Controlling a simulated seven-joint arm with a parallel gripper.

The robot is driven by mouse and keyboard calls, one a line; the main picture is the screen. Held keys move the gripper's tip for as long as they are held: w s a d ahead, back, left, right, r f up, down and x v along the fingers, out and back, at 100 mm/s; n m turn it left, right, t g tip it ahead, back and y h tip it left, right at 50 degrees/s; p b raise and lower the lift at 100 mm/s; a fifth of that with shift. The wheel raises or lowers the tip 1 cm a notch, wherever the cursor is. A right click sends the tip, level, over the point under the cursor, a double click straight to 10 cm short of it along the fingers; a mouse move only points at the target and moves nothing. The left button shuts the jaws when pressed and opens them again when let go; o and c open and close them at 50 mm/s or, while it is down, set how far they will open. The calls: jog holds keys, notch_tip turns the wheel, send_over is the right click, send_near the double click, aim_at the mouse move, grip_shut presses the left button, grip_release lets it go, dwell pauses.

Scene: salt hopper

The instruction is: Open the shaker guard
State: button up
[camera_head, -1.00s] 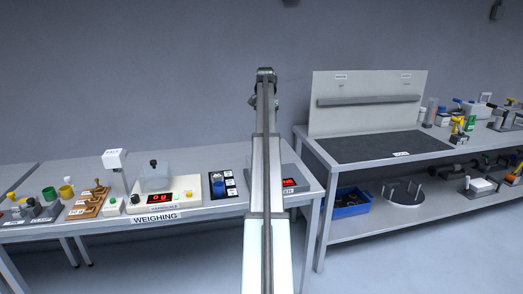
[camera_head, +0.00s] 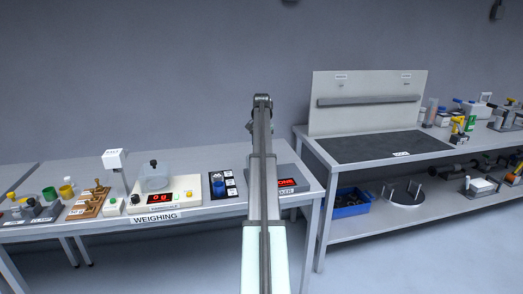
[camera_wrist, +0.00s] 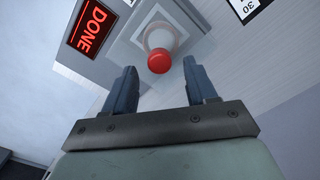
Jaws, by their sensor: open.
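The shaker is a grey box (camera_head: 284,171) on the weighing bench, just right of my arm in the head view, partly hidden by it. Its red display (camera_wrist: 90,27) reads DONE. In the wrist view a pale square plate (camera_wrist: 130,40) carries a round white piece with a red ball-shaped top (camera_wrist: 159,62). A faint clear surface, possibly the guard, shows around it; its edges are hard to make out. My gripper (camera_wrist: 161,74) is open and empty, its two fingers to either side of the red top in the picture. I cannot tell whether they touch anything.
Left of my arm are a dark panel (camera_head: 222,185) with a blue knob and the weighing scale (camera_head: 165,198). A wooden rack (camera_head: 88,202) and cups stand farther left. To the right is another bench (camera_head: 375,147) with a raised back panel (camera_head: 350,100).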

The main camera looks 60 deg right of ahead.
jog(key=shift+f, duration=0.85)
jog(key=shift+c, duration=0.4)
grip_shut()
